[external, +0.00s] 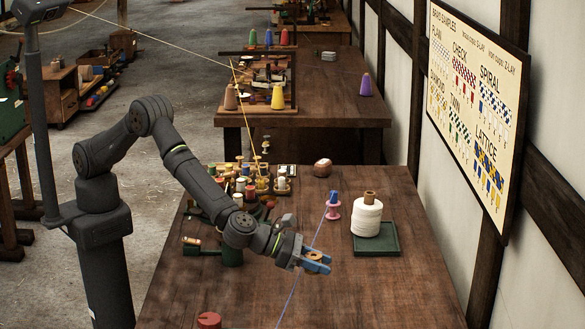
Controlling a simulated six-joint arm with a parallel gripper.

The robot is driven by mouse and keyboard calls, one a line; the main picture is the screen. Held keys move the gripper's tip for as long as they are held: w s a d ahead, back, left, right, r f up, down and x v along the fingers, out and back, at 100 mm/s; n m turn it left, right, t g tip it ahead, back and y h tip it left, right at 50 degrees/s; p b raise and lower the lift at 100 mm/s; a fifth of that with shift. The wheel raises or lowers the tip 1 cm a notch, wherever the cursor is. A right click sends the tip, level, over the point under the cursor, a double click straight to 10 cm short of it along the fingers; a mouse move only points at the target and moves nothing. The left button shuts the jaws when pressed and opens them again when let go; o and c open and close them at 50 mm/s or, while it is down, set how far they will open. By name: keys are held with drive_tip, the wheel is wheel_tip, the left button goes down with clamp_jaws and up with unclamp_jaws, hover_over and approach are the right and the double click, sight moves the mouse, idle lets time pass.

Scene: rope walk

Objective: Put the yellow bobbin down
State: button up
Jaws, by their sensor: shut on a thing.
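My gripper (322,264) has blue fingers and is shut on a small bobbin (314,257) over the front table, right of its middle. The bobbin shows a tan, wooden-looking end; the fingers hide much of it, and I cannot make out its thread colour clearly. I take it to be the yellow bobbin. I cannot tell whether it touches the tabletop (370,295) or hangs a little above it.
A blue cord runs past my gripper from a pink spool (333,213). A white thread spool (367,217) stands on a green tray (377,251). Several bobbins crowd a rack (282,187) at back left. A red knob (209,320) is at the front. The right tabletop is clear.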

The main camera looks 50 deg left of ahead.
hover_over(354, 295)
wheel_tip(354, 295, down, 7)
drive_tip(key=shift+r, duration=0.1)
drive_tip(key=shift+f, duration=2)
drive_tip(key=shift+a+f, duration=0.1)
drive_tip(key=shift+f, duration=0.05)
drive_tip(key=o, duration=1)
drive_tip(key=shift+o, duration=0.2)
drive_tip(key=shift+s+a+r, duration=0.15)
drive_tip(key=shift+s+r, duration=0.05)
drive_tip(key=shift+r, duration=0.15)
drive_tip(key=v, duration=1.1)
drive_tip(key=shift+s+a, duration=0.15)
